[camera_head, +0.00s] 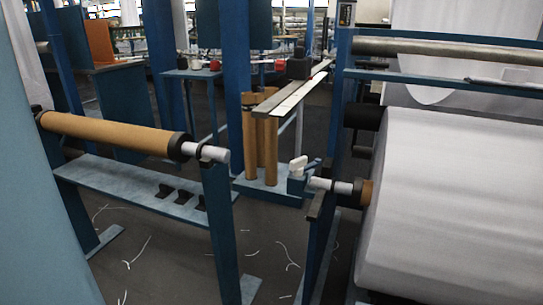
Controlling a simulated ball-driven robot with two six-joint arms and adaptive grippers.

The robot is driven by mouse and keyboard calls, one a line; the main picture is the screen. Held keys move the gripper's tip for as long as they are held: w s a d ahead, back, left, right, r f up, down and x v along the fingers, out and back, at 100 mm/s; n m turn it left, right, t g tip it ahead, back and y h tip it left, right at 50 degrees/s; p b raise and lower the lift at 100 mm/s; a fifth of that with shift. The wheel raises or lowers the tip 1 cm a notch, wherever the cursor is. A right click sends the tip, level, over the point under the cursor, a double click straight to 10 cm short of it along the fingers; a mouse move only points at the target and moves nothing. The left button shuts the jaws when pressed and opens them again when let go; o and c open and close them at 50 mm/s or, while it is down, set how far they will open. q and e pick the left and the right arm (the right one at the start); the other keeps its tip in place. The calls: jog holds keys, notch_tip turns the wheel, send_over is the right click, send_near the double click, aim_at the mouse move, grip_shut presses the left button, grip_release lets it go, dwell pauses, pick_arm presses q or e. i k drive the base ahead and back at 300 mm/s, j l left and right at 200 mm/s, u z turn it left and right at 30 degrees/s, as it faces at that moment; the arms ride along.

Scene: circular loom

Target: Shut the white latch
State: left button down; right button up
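The white latch (298,166) stands near the middle of the view, on top of a blue bracket (297,184) beside the end of the right-hand roll's shaft. It looks raised, with its white part upright above the bracket. A short blue piece (313,165) juts to the right next to it. The silver shaft end (330,185) lies just to the right of and below the latch. Neither of my grippers shows in this view, and nothing is touching the latch.
A large white fabric roll (455,205) fills the right. A brown tube (110,133) on a blue frame spans the left. Brown tubes (270,150) stand behind the latch. Dark floor (170,265) with white thread scraps lies between blue posts (222,235) and (318,245).

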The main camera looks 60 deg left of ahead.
aim_at(299, 165)
jog(key=k+j+u, duration=0.15)
jog(key=j, duration=0.45)
jog(key=k+j+u, duration=0.15)
jog(key=j, duration=0.4)
jog(key=k+j+u, duration=0.2)
jog(key=j, duration=0.45)
jog(key=j+u, duration=0.15)
jog(key=j, duration=0.45)
